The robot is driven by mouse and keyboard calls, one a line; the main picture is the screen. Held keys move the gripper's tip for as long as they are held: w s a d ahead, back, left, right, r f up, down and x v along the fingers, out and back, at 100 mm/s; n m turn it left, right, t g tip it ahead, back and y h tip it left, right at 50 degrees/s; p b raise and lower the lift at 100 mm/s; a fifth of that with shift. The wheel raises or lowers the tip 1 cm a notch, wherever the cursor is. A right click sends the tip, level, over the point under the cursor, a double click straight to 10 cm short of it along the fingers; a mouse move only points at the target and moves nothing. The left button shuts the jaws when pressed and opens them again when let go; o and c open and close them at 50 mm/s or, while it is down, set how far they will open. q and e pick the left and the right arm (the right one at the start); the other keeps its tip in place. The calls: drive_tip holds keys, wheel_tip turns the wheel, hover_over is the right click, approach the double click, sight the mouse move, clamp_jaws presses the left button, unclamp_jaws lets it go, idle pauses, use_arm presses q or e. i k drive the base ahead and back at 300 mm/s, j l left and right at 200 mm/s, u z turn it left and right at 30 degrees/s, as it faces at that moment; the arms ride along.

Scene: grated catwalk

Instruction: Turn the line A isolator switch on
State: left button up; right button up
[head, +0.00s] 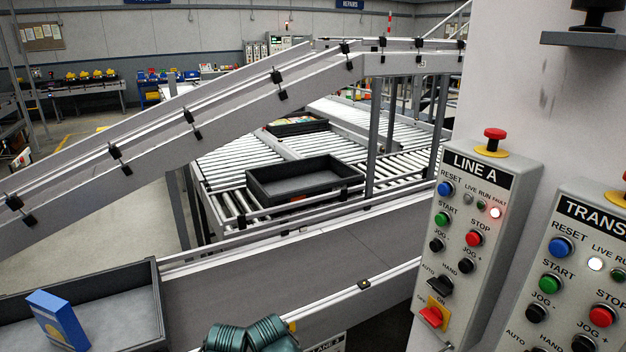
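The grey LINE A control box (462,255) stands at the right, in front of a pale column. Its isolator switch (431,317) is a red handle on a yellow plate near the bottom of the box. ON is printed above the plate and OFF to its upper left. The handle's angle is too small to read surely; it seems to lean toward the left. The fault lamp (495,212) on this box is lit.
The TRANS... box (575,265), partly cut off, stands close on the right with similar buttons. A belt conveyor (300,265) runs below, with a grey tray (157,300) holding a blue box (58,320) at left.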

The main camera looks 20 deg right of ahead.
sight(433, 316)
drive_tip(key=z, duration=1.5)
